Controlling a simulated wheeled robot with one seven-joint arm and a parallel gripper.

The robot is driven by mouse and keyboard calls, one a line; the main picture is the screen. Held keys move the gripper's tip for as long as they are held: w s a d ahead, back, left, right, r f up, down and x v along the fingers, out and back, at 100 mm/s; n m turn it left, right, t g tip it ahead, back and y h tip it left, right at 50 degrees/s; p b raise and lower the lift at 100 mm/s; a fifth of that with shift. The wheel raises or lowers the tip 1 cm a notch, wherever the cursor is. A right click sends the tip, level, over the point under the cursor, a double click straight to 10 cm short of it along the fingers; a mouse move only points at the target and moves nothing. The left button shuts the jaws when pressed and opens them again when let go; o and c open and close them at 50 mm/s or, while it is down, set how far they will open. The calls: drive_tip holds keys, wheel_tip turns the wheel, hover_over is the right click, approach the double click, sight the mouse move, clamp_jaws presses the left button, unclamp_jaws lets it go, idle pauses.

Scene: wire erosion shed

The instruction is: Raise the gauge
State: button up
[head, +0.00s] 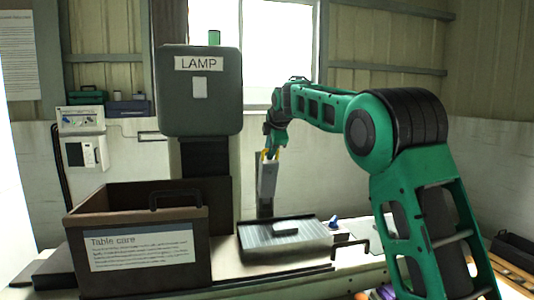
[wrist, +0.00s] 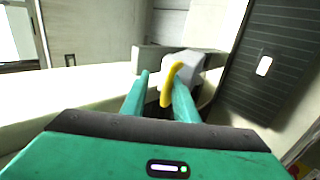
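The gauge appears to be the light grey block (head: 267,181) with a yellow handle (head: 265,155); it stands upright in front of a dark post (head: 262,208) in the head view. In the wrist view the grey block (wrist: 190,68) and its yellow handle (wrist: 169,88) lie just beyond and between my fingertips. My gripper (wrist: 160,90) is open, with a visible gap between the left finger and the handle. The handle is close to the right finger; I cannot tell whether they touch. In the head view my gripper (head: 272,140) is directly above the block.
A brown crate (head: 185,200) marked "Table care" stands at the front left. The large machine head (head: 203,110) marked "LAMP" rises left of my arm.

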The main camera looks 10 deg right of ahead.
drive_tip(key=shift+f, duration=0.1)
drive_tip(key=v, duration=1)
drive_tip(key=shift+s+r, duration=0.2)
drive_tip(key=shift+r, duration=0.2)
drive_tip(key=s+d+f+m+g, duration=0.1)
drive_tip(key=s+d+f+m, duration=0.4)
drive_tip(key=s, duration=0.3)
drive_tip(key=s+d+f+m+g+h, duration=0.1)
drive_tip(key=s+d+f+m+g, duration=0.15)
drive_tip(key=s+d+f, duration=0.35)
drive_tip(key=s+d+f+m+g, duration=0.1)
drive_tip(key=s+d+f+m, duration=0.25)
drive_tip(key=s+d, duration=0.4)
drive_tip(key=s+f+m+g, duration=0.1)
drive_tip(key=s+f+m, duration=0.3)
drive_tip(key=s, duration=0.7)
drive_tip(key=s+a+f+m+g, duration=0.1)
drive_tip(key=s+f+m+g, duration=0.1)
drive_tip(key=s+f+m, duration=0.3)
drive_tip(key=s+f+m+g+y, duration=0.1)
drive_tip(key=s+f+m, duration=0.3)
drive_tip(key=s+f, duration=0.6)
drive_tip(key=s+g, duration=0.1)
drive_tip(key=s, duration=0.7)
drive_tip(key=shift+s+a, duration=0.25)
drive_tip(key=shift+a, duration=0.1)
